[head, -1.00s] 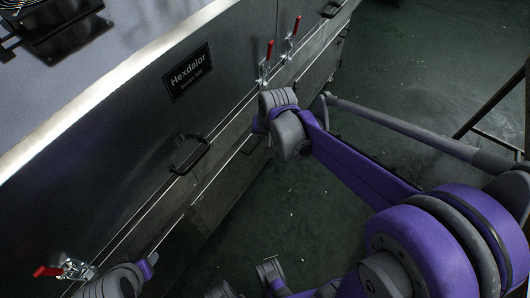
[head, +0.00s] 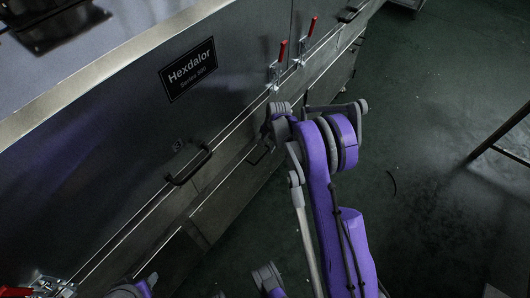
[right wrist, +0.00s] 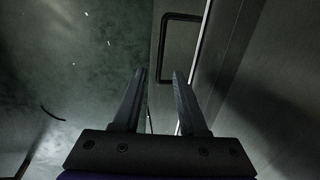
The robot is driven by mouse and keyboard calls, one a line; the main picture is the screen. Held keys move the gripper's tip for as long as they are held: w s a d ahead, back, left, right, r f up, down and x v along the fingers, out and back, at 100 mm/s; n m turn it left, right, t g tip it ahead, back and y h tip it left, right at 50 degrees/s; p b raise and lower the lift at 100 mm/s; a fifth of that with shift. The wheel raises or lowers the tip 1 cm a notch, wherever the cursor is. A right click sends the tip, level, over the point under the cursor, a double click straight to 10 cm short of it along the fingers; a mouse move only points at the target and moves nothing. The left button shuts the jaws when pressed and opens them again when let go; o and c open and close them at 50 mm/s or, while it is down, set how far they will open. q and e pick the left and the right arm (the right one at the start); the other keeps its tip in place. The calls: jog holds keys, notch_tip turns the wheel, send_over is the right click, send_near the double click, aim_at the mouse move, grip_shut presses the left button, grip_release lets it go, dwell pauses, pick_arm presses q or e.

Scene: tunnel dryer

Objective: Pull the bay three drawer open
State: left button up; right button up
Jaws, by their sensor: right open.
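My right gripper (right wrist: 158,74) is open and empty in the right wrist view, its two fingers pointing toward a dark bar handle (right wrist: 162,46) on a grey drawer front (right wrist: 168,110). The handle lies just beyond the fingertips, not between them. In the head view my right wrist and gripper (head: 274,122) are beside the lower row of the steel dryer, and the fingers are mostly hidden. A low dark handle (head: 259,156) shows just below the wrist there. The drawer front looks shut. My left gripper is not clearly seen.
The dryer's upper panel carries a "Hexdalor" plate (head: 188,70), a black handle (head: 188,167) and red-levered clamps (head: 282,52). A dark metal frame (head: 500,135) stands at right. The green floor (head: 420,110) beside the dryer is clear.

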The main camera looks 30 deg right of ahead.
jog(key=f, duration=0.3)
jog(key=w+f, duration=0.1)
jog(key=f, duration=0.1)
jog(key=shift+a+f+b, duration=0.15)
jog(key=shift+a+b, duration=0.1)
jog(key=shift+b, duration=0.05)
grip_shut()
dwell(1.1)
